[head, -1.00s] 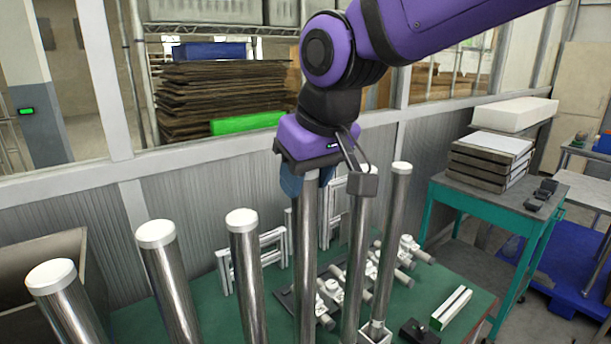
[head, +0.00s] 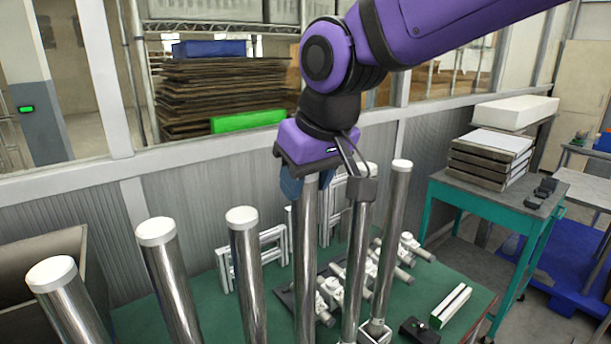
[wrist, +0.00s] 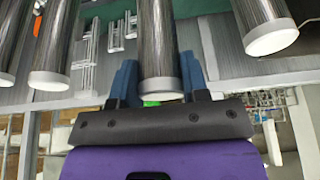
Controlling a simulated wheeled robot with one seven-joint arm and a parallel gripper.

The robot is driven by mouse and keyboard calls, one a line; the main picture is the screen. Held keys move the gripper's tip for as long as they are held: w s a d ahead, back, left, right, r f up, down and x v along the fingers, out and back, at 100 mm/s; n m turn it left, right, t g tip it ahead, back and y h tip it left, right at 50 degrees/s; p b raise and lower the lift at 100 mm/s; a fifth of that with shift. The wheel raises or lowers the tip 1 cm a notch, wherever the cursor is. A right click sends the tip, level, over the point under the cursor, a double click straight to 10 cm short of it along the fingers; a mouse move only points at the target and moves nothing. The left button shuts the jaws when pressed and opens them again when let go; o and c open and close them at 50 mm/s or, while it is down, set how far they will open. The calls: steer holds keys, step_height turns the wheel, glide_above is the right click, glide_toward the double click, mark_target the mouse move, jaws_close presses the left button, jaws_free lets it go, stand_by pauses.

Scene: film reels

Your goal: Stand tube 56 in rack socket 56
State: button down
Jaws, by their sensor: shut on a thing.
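My gripper (head: 308,182) is shut on the top of a tall shiny metal tube (head: 305,250), its blue fingers on either side. In the wrist view the held tube (wrist: 158,45) with its pale end cap lies between the blue fingers (wrist: 158,82). The tube looks nearly upright; its lower end is outside the head view. Similar white-capped tubes stand to the left (head: 170,275) and right (head: 390,240). No number is readable on any tube. A square metal socket (head: 374,333) shows at the bottom, by the right tubes; its number cannot be read.
A green bench (head: 465,285) carries clamp-like metal fittings (head: 405,248), white frames (head: 270,245), a black block (head: 420,331) and a white bar (head: 451,306). Neighbouring tubes stand close on both sides of the held one. A teal table (head: 490,200) stands at the right.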

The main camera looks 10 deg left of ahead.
steer(key=shift+f, duration=0.15)
steer(key=c, duration=0.9)
jaws_free()
steer(key=shift+f, duration=0.1)
steer(key=v, duration=1.1)
steer(key=w+d+f+m+t+h, duration=0.1)
steer(key=w+d+m, duration=0.15)
steer(key=d, duration=1.15)
steer(key=s+d+f+m+h, duration=0.1)
steer(key=s+d+f+m, duration=0.2)
steer(key=d, duration=0.8)
steer(key=s+d+f+m+t+h, duration=0.1)
steer(key=s+d+f+m, duration=0.3)
steer(key=d, duration=0.8)
steer(key=s+f, duration=0.2)
steer(key=s, duration=0.2)
